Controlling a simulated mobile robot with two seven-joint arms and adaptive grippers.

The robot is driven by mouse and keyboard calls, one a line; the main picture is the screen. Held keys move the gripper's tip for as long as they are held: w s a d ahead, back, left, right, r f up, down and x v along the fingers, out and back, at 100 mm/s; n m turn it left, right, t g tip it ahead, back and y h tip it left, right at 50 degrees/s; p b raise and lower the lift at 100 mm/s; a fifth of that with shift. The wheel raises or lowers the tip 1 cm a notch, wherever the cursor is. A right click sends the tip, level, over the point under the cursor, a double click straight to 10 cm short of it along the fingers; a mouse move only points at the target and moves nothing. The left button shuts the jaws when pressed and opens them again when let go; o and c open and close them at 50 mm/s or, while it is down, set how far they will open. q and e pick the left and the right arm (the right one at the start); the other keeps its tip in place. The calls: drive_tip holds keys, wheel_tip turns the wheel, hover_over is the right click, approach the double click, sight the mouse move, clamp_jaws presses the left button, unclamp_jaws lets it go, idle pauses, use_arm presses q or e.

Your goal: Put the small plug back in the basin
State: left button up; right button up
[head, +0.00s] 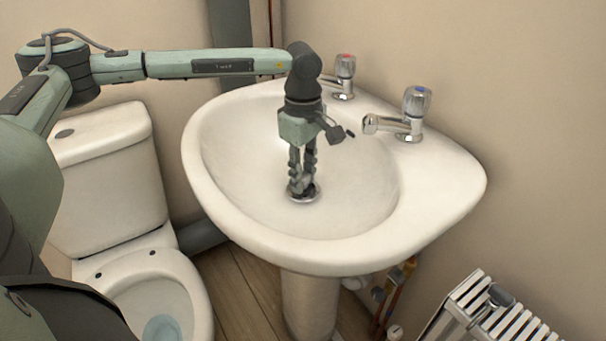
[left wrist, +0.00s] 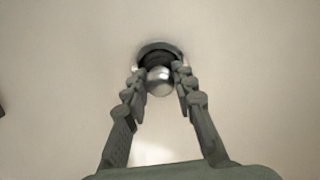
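The white basin (head: 225,208) fills the middle of the head view. My left gripper (head: 302,187) points straight down into the bowl, its fingertips at the metal drain (head: 303,198). In the left wrist view, a small shiny rounded plug (left wrist: 160,82) sits between the two fingertips of the left gripper (left wrist: 161,72). The fingers look closed on its sides. The dark drain opening (left wrist: 160,58) shows right behind the plug. I cannot tell whether the plug touches the drain. My right gripper is not in view.
Two chrome taps, one with a red mark (head: 345,72) and one with a blue mark (head: 412,112), stand on the basin's back edge. A toilet (head: 110,190) is at left. A white radiator (head: 490,318) is at lower right. The bowl around the gripper is clear.

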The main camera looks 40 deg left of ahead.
use_arm(q)
drive_tip(key=o, duration=0.4)
wheel_tip(320, 180, up, 12)
idle(0.5)
idle(0.4)
